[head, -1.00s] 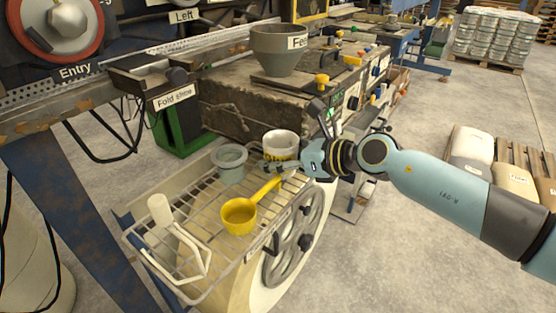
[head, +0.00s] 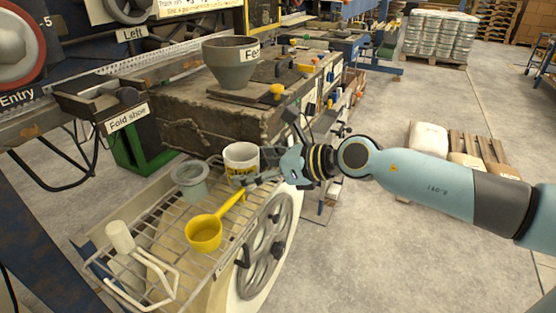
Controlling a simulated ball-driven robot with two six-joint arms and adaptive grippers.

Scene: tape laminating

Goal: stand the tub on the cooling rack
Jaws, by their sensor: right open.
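The white tub (head: 241,157) with a yellow label stands upright at the far right corner of the wire cooling rack (head: 172,292). Its lower front is partly hidden by my right gripper (head: 246,181), so its exact contact with the wires is hard to see. My right gripper reaches in from the right with its fingers open, low at the near side of the tub. I cannot tell whether a finger still touches it. My left gripper is not in view.
On the rack are a grey-green cup (head: 191,184), a yellow ladle (head: 204,234) beside the tub, and a white roller-like tool (head: 120,237) at the near left. A spoked handwheel (head: 264,244) is below the rack's right edge. A grey hopper (head: 232,66) stands behind.

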